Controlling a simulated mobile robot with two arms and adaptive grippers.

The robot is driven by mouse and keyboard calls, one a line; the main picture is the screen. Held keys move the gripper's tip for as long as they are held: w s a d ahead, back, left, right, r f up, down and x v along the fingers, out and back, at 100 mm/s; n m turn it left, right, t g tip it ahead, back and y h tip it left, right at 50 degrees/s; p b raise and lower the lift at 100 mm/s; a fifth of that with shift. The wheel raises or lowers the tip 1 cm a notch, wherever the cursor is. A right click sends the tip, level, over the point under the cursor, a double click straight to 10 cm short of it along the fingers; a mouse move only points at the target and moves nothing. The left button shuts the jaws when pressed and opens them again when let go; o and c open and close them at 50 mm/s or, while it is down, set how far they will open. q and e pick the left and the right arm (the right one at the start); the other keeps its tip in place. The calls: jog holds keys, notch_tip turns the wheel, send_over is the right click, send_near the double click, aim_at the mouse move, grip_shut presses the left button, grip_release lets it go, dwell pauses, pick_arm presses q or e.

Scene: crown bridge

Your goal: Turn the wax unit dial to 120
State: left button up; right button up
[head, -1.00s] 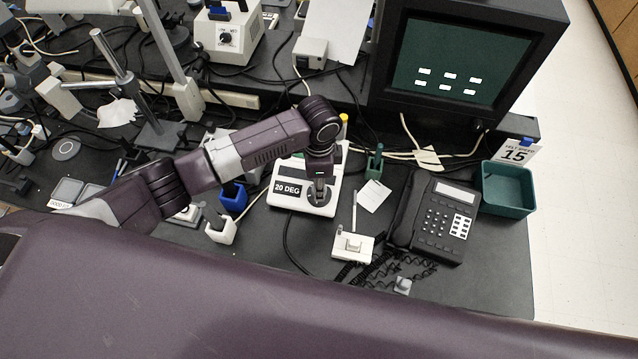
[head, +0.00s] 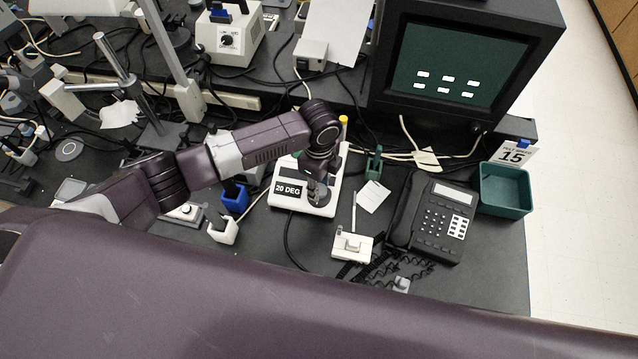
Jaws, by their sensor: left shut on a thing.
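The white wax unit (head: 328,208) stands on the dark bench near the picture's middle, with a black label (head: 288,188) reading "20 DEG". Its dark round dial (head: 320,196) is on the top face, partly covered by my left gripper. My left gripper (head: 318,183) comes down over the unit from behind and is shut on the dial's knob. The dial's pointer and scale are too small and too hidden to read. My right gripper is not in view.
A telephone (head: 433,215) and a green bin (head: 504,188) stand to the right. A small white holder (head: 352,246) is in front on the right; blue (head: 235,198) and white (head: 223,231) holders are to the left. A monitor (head: 460,65) stands behind. Cables cross the bench.

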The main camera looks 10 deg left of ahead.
pick_arm(q)
jog(key=m, duration=0.3)
jog(key=shift+w+r+m, duration=0.1)
jog(key=shift+m, duration=0.3)
jog(key=m, duration=0.3)
jog(key=shift+m, duration=0.3)
jog(key=m+b, duration=0.1)
jog(key=m, duration=0.3)
jog(key=shift+d, duration=0.1)
jog(key=shift+m+b, duration=0.35)
jog(key=shift+m, duration=1.65)
jog(key=o, duration=1.2)
jog(key=shift+c, duration=0.2)
